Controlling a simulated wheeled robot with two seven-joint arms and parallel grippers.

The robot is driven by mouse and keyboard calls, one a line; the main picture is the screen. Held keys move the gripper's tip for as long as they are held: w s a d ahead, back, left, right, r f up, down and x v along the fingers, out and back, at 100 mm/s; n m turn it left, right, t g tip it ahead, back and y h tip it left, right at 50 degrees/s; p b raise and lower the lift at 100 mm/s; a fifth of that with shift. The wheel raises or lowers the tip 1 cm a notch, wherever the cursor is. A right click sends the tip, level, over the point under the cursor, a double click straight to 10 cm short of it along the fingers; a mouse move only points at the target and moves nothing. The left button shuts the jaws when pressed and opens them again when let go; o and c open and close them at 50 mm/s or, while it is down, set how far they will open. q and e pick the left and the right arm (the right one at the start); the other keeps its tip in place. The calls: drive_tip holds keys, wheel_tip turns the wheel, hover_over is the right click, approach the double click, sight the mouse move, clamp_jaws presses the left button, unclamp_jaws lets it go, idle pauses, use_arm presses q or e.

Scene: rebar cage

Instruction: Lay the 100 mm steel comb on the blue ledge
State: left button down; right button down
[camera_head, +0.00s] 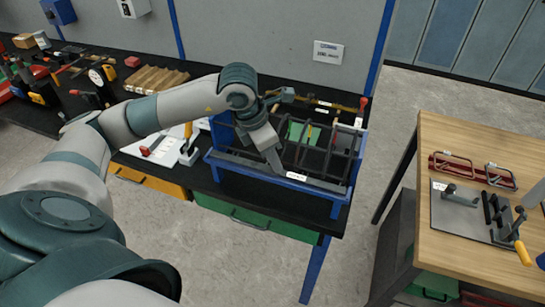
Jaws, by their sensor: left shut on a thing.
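My left gripper (273,160) reaches down from the left to the front of a blue stand. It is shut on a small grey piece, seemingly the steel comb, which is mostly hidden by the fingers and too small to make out. The blue ledge (320,189) runs along the front of the stand, just below the fingertips. I cannot tell whether the held piece touches it. A dark rebar cage (345,143) stands behind the ledge. My right gripper is not in view.
A white label (296,176) is on the ledge's front. Behind the gripper are cage bars and a green panel (303,133). A white tool board (160,146) lies left of the stand. A wooden bench (450,270) with a metal fixture (468,215) stands right, across a floor gap.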

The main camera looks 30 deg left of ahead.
use_arm(q)
drive_tip(key=shift+f, duration=0.4)
drive_tip(key=shift+f, duration=0.15)
drive_tip(key=c, duration=1.6)
unclamp_jaws()
